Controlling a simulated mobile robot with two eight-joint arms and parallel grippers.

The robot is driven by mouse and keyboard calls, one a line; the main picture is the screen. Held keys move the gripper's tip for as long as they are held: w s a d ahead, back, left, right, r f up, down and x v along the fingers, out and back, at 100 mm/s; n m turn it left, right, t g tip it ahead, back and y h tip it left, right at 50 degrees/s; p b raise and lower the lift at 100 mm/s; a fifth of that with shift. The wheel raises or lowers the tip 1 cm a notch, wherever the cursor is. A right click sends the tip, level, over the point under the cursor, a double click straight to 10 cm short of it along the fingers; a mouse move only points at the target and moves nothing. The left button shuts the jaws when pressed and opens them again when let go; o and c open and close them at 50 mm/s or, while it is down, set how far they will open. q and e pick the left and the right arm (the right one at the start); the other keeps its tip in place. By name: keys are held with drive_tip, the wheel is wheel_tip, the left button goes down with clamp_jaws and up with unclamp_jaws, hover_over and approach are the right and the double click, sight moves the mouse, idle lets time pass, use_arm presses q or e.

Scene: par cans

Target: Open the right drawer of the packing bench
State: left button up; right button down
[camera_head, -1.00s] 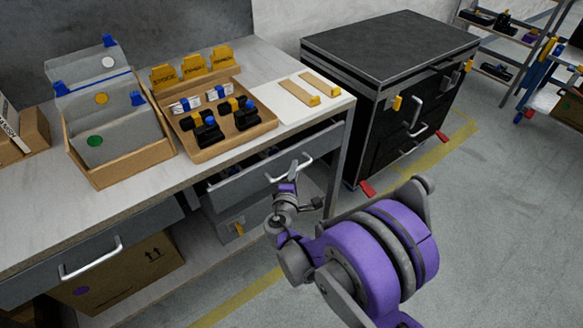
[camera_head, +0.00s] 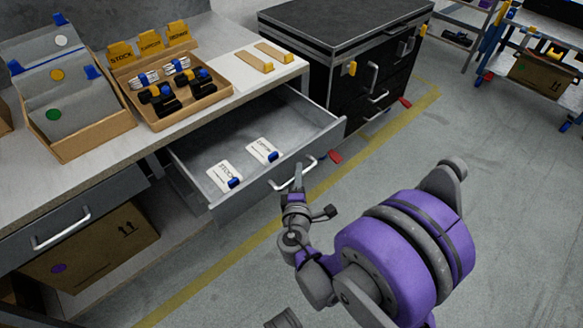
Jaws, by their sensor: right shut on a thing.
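The packing bench (camera_head: 85,185) runs along the left with a grey top. Its right drawer (camera_head: 236,206) is pulled well out, and its grey inside shows.
A cardboard tray (camera_head: 180,105) with black and yellow items and a box of dividers (camera_head: 65,125) stand on the bench. The left drawer (camera_head: 60,230) is closed. A black cabinet (camera_head: 345,60) stands behind the open drawer. Floor (camera_head: 480,180) at right is clear.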

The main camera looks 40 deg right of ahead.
drive_tip(key=shift+s, duration=0.35)
drive_tip(key=c, duration=0.8)
unclamp_jaws()
drive_tip(key=shift+s, duration=0.1)
drive_tip(key=p+v, duration=0.1)
drive_tip(key=v, duration=0.9)
drive_tip(key=shift+s+a, duration=0.25)
